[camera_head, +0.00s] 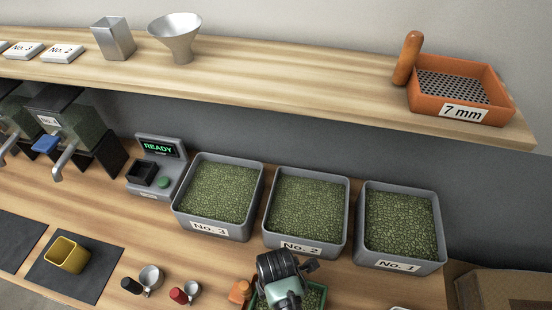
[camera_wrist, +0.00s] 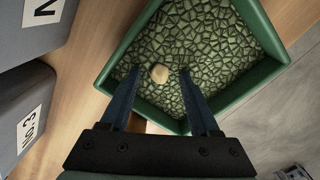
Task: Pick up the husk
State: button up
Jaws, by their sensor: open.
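The husk (camera_wrist: 159,75) is a small pale tan piece lying on the green beans in a green tray (camera_wrist: 262,25) in the wrist view. My gripper (camera_wrist: 160,71) is open, with one dark blue finger on each side of the husk. The fingertips look apart from it, and their height above the beans is hard to tell. In the head view, my wrist covers much of the green tray (camera_head: 322,299) at the bottom edge, and the husk is hidden there.
Grey bins of green beans, No. 3 (camera_head: 207,228), No. 2 (camera_head: 300,247) and No. 1 (camera_head: 398,265), stand behind the tray. An orange 7 mm sieve (camera_head: 490,114) is on the shelf. A yellow cup (camera_head: 66,256) and small scoops (camera_head: 149,277) are to the left.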

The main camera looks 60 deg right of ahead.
grip_shut()
dwell(0.3)
dwell(0.3)
